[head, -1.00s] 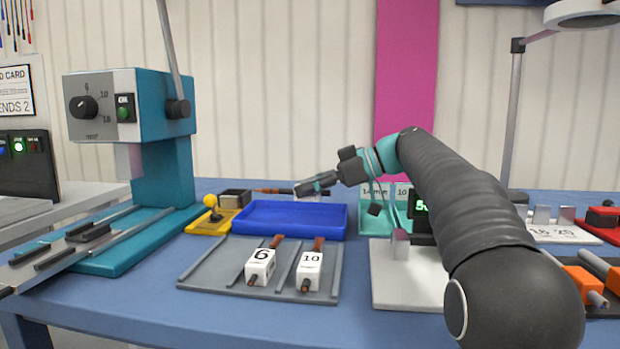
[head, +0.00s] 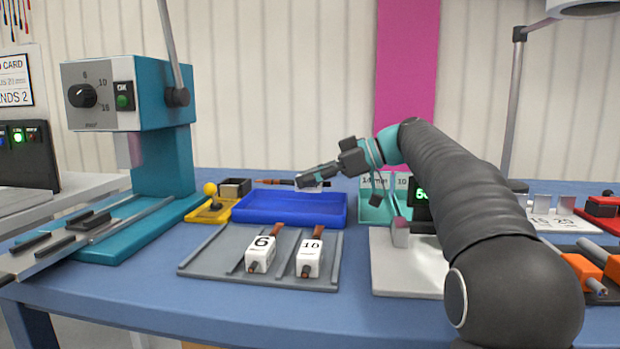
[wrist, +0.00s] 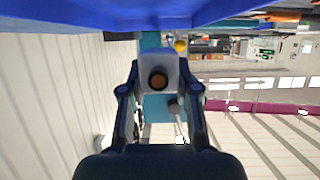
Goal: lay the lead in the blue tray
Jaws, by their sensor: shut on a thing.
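My gripper (head: 304,182) reaches in from the right, above the back edge of the blue tray (head: 290,221). It is shut on a lead with a white tag (wrist: 145,66). In the wrist view the lead shows end-on, with a round copper-brown end, between the two fingers. The blue tray looks empty and fills the top of the wrist view (wrist: 150,12). The lead appears apart from the tray.
Two tagged leads, 6 (head: 260,254) and 10 (head: 309,258), lie on a grey rack (head: 205,258) before the tray. A yellow-knobbed device (head: 210,205) and a teal press (head: 160,150) stand left. Teal bins (head: 370,212) and a white-based stand (head: 395,270) are right.

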